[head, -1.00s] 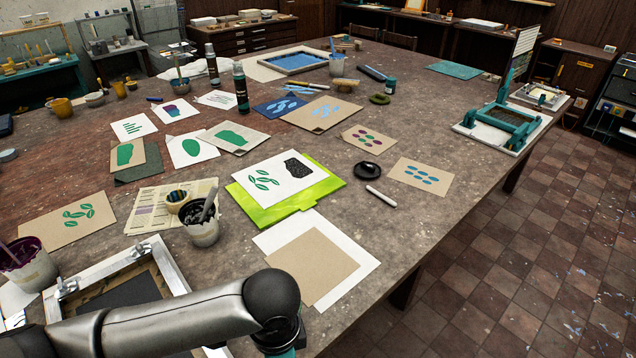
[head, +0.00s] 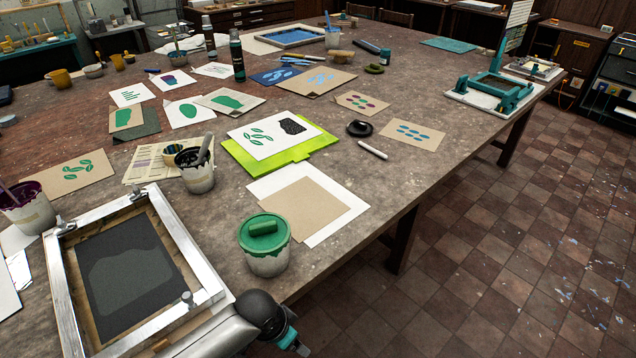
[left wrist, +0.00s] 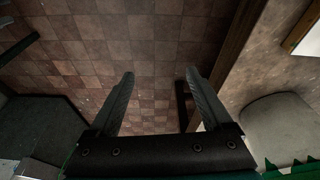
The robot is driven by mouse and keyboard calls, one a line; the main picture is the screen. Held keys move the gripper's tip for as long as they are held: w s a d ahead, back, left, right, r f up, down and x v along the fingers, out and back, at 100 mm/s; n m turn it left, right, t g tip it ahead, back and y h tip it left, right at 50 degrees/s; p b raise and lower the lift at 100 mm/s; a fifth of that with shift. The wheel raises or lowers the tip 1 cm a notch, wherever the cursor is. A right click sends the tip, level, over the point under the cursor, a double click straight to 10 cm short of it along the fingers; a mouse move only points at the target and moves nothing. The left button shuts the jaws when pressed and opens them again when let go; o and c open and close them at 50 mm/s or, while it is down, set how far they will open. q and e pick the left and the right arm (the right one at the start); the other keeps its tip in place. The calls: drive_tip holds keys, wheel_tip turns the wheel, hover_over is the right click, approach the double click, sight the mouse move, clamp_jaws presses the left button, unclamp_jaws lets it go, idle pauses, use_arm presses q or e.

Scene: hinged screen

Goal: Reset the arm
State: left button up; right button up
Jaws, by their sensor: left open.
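My left arm comes in at the bottom of the head view, with its gripper (head: 303,350) low at the picture edge, beside the table's front edge. In the left wrist view the left gripper (left wrist: 158,75) has its two fingers spread apart, with nothing between them and the floor below. The hinged screen (head: 190,240) lies at the front left of the table, a pale frame with metal clamps and a dark mesh showing a lighter shape. My left arm covers its near corner. My right gripper does not show.
A pot with green lid and handle (head: 264,245) stands right of the screen, close to my arm. Tan paper on a white sheet (head: 347,204) lies behind it. A lime board (head: 300,153), ink pots (head: 197,175) and prints spread across the table. The floor at right is clear.

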use_arm(q)
drive_tip(key=s+a+f+n+y+b, duration=0.15)
drive_tip(key=s+a+f+b, duration=0.3)
drive_tip(key=f, duration=0.75)
drive_tip(key=s+a+f+n+b, duration=0.3)
drive_tip(key=s+a+f, duration=0.15)
drive_tip(key=f, duration=0.75)
drive_tip(key=s+a+f+b, duration=0.1)
drive_tip(key=s+f, duration=0.3)
drive_tip(key=s, duration=0.3)
drive_tip(key=s+a+f+n+b, duration=0.1)
drive_tip(key=s+f, duration=0.3)
drive_tip(key=s, duration=0.4)
drive_tip(key=s+a+f+g+b, duration=0.1)
drive_tip(key=s+a+f+b, duration=0.1)
drive_tip(key=s+f, duration=0.3)
drive_tip(key=s+y+b, duration=0.1)
drive_tip(key=s, duration=0.2)
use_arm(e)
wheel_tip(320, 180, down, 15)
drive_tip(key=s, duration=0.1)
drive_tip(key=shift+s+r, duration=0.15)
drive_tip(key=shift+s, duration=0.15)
use_arm(q)
drive_tip(key=shift+n, duration=0.25)
